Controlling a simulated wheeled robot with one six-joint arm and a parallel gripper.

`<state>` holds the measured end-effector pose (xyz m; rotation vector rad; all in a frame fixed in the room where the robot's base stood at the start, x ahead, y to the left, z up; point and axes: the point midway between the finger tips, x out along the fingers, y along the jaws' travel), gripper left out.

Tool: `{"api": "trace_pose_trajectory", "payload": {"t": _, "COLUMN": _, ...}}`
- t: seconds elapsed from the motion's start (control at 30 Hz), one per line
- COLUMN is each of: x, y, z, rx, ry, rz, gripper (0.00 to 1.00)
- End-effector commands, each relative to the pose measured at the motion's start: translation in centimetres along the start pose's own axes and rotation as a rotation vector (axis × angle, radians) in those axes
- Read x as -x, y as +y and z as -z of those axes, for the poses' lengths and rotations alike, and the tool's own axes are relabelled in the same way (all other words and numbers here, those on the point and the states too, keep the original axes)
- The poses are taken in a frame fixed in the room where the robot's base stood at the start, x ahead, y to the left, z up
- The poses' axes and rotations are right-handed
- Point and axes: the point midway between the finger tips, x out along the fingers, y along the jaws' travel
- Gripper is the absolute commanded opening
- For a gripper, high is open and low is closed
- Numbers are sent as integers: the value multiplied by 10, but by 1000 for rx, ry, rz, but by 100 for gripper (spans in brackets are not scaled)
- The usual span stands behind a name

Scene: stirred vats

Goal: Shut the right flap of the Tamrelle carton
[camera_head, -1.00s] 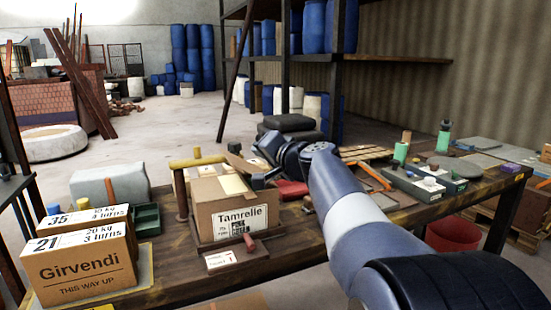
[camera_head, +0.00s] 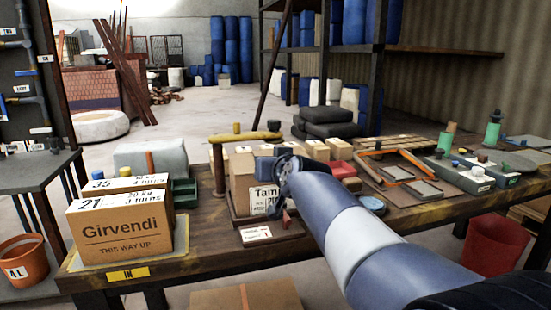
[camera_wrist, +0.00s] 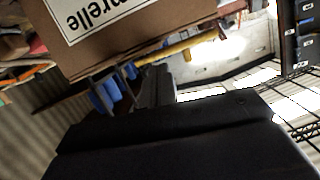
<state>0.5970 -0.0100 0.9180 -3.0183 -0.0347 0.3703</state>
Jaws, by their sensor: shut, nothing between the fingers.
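The Tamrelle carton (camera_head: 240,196) is a brown box with a white label, standing on the bench in the middle of the head view. My wrist covers its right side and part of its top, so I cannot tell how the right flap stands.
A yellow bar on a post (camera_head: 240,138) stands just behind and left of the carton. The Girvendi box (camera_head: 122,228) is at the left. A white card (camera_head: 256,234) lies in front.

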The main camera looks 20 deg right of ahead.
Motion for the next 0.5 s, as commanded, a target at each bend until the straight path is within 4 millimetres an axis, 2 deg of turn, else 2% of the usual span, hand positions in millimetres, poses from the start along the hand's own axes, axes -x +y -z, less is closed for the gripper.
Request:
{"api": "trace_pose_trajectory", "payload": {"t": 0.2, "x": -3, "y": 1, "z": -12, "rx": -4, "ry": -2, "rz": 0, "gripper": 0}}
{"api": "trace_pose_trajectory", "payload": {"t": 0.5, "x": -4, "y": 2, "z": -15, "rx": -5, "ry": -2, "rz": 0, "gripper": 0}}
